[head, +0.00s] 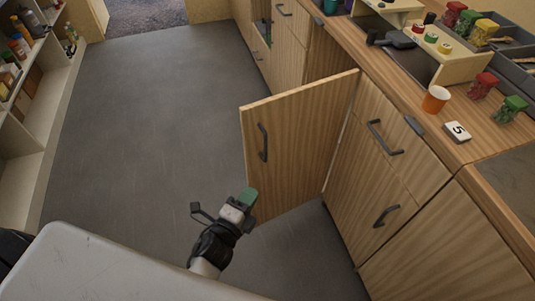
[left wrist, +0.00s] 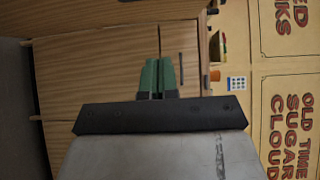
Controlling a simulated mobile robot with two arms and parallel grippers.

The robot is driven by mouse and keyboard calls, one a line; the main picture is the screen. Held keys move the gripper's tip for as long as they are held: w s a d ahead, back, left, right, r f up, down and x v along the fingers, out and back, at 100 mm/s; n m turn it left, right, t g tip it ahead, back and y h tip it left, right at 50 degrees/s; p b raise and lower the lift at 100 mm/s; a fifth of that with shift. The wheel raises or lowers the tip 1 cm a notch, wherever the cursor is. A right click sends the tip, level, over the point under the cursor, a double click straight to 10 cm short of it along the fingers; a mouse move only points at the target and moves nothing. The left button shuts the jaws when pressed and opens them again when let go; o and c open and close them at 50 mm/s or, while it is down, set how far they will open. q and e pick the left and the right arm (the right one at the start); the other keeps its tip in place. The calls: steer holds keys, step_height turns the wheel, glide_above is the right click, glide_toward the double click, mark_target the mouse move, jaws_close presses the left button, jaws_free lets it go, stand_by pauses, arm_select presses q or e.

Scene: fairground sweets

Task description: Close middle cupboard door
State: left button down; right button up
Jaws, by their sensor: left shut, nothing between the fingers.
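The middle cupboard door (head: 300,150) is a light wood panel with a dark bar handle (head: 263,142). It stands wide open, swung out from the counter front over the floor. My left gripper (head: 248,197) has green fingertips, also seen in the left wrist view (left wrist: 158,76). It is shut and empty, by the lower free edge of the door in the head view and below its handle. I cannot tell whether it touches the door. Wood panels (left wrist: 90,70) fill much of the left wrist view. The inside of the cupboard is mostly hidden behind the door. My right gripper is not in view.
The wooden counter (head: 405,118) carries an orange cup (head: 436,99), a number 5 block (head: 457,132) and jars of sweets (head: 483,85). Drawers with dark handles (head: 385,137) line its front. Grey floor (head: 150,120) is clear to the left, up to a white shelf (head: 45,120).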

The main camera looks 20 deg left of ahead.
mark_target(266, 160)
arm_select(q)
steer(key=w+p, duration=0.1)
steer(key=w, duration=1.1)
steer(key=shift+w, duration=0.4)
steer(key=shift+r, duration=0.1)
